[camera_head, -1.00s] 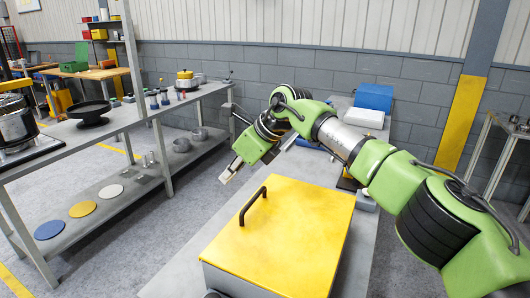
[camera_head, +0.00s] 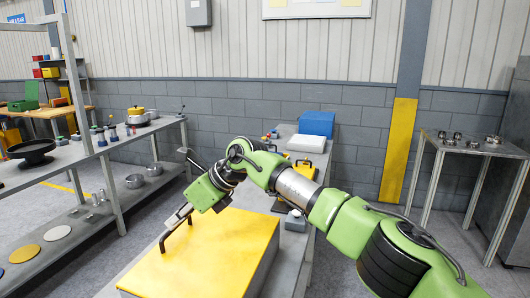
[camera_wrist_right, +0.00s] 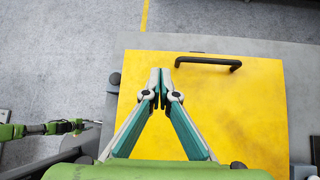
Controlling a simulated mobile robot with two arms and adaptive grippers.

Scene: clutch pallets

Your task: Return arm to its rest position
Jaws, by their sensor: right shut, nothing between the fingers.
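My right gripper (camera_head: 176,222) reaches over the yellow lid (camera_head: 215,258) of a grey box, close to the lid's black handle (camera_head: 178,234). In the right wrist view the same gripper (camera_wrist_right: 160,74) is shut and empty, its fingertips together above the lid (camera_wrist_right: 235,115). The handle (camera_wrist_right: 208,62) lies just right of the fingertips there, apart from them in the picture. A small green arm end, seemingly my left gripper (camera_wrist_right: 72,126), shows at the left of the right wrist view, too small to tell its jaws. The head view does not show it.
A shelf (camera_head: 105,152) with pots and discs stands at the left. A blue box (camera_head: 317,123) and a white box (camera_head: 306,144) lie on the far end of the bench. A side table (camera_head: 465,148) with metal parts stands at the right. Floor between is clear.

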